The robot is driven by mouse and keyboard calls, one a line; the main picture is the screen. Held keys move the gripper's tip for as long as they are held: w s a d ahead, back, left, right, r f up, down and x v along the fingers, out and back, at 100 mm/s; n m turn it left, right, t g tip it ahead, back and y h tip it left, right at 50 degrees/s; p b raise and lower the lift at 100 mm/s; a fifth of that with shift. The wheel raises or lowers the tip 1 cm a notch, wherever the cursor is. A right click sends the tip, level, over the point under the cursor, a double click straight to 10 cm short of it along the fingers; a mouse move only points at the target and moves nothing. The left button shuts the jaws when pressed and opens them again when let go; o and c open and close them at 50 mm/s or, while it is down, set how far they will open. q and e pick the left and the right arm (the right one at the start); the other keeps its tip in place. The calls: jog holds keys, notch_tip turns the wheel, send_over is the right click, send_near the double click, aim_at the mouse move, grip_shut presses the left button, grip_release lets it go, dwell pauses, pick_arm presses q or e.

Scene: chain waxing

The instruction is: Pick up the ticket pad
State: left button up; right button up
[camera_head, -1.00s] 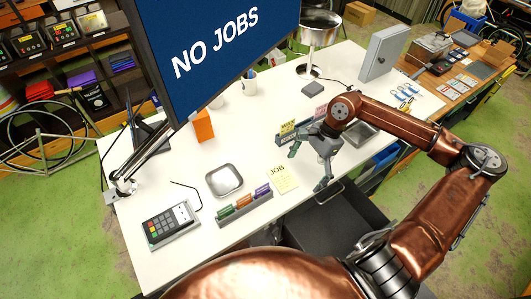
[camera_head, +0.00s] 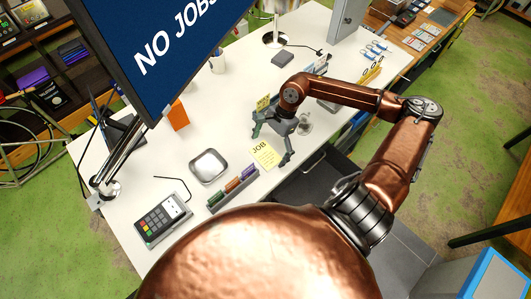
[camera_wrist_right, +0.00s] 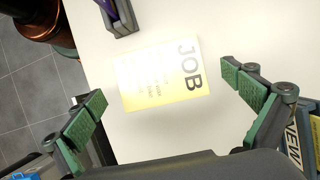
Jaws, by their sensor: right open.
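The ticket pad (camera_head: 264,155) is a pale yellow pad marked JOB, lying flat on the white desk (camera_head: 222,120) near its front edge. It also shows in the right wrist view (camera_wrist_right: 160,75), whole and unobstructed. My right gripper (camera_head: 271,146) is open and empty, its two fingers spread just to the right of and above the pad in the head view. In the right wrist view its green fingertips (camera_wrist_right: 168,103) stand apart on either side of the pad, not touching it. My left gripper is not in view.
A rack of coloured markers (camera_head: 233,188) stands left of the pad, with a metal tray (camera_head: 208,166) and a card terminal (camera_head: 161,218) beyond it. A NEW-labelled holder (camera_wrist_right: 294,140) is close beside the right finger. A large NO JOBS screen (camera_head: 150,50) overhangs the desk's left side.

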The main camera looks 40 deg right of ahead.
jog(key=shift+f, duration=0.1)
jog(key=c, duration=1.3)
